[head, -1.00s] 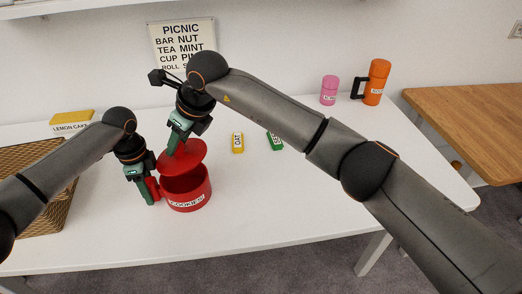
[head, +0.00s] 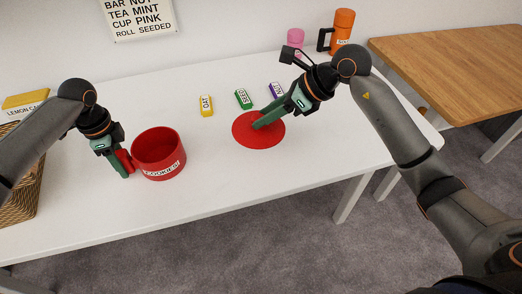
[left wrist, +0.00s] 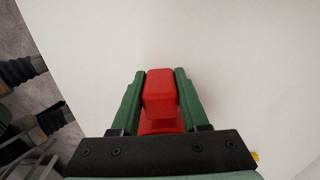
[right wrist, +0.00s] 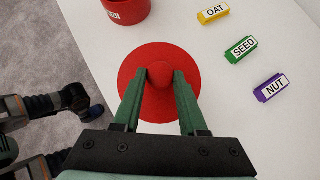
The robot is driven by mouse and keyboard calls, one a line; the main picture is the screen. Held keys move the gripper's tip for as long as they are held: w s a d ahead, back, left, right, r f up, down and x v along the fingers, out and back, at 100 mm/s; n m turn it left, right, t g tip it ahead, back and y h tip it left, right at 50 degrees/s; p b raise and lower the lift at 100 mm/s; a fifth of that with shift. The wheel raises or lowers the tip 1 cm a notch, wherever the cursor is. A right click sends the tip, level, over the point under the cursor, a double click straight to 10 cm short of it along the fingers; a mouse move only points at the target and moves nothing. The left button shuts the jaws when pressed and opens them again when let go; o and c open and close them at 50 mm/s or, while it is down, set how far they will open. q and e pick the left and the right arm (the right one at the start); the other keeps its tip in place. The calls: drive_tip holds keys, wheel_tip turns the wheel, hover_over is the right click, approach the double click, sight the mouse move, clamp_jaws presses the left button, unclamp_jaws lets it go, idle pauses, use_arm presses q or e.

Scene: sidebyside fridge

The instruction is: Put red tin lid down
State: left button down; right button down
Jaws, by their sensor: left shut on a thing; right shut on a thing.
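The red tin lid (head: 246,138) is a flat red disc with a round knob, over the white table right of the tin. My right gripper (head: 256,125) is shut on its knob, as the right wrist view (right wrist: 160,78) shows. I cannot tell whether the lid touches the table. The red cookies tin (head: 160,160) stands upright and open on the table. My left gripper (head: 126,170) is shut on the tin's red handle (left wrist: 160,93) at its left side. The tin also shows at the top of the right wrist view (right wrist: 126,10).
Yellow OAT (head: 206,105), green SEED (head: 243,99) and purple NUT (head: 276,91) bars lie behind the lid. A pink cup (head: 295,40) and an orange flask (head: 342,32) stand at the back. A wicker basket (head: 22,190) is at left. The table (head: 225,185) is clear in front of the lid.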

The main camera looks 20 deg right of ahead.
wheel_tip(320, 180, down, 9)
drive_tip(key=shift+f, duration=0.1)
drive_tip(key=shift+c, duration=2.2)
unclamp_jaws()
use_arm(q)
drive_tip(key=shift+c, duration=1.7)
unclamp_jaws()
use_arm(e)
drive_tip(key=v, duration=1.2)
use_arm(q)
drive_tip(key=shift+r, duration=0.15)
use_arm(e)
drive_tip(key=shift+a, duration=0.1)
use_arm(q)
wheel_tip(320, 180, up, 12)
drive_tip(key=shift+f, duration=0.1)
drive_tip(key=shift+s, duration=0.15)
use_arm(e)
drive_tip(key=shift+s, duration=0.15)
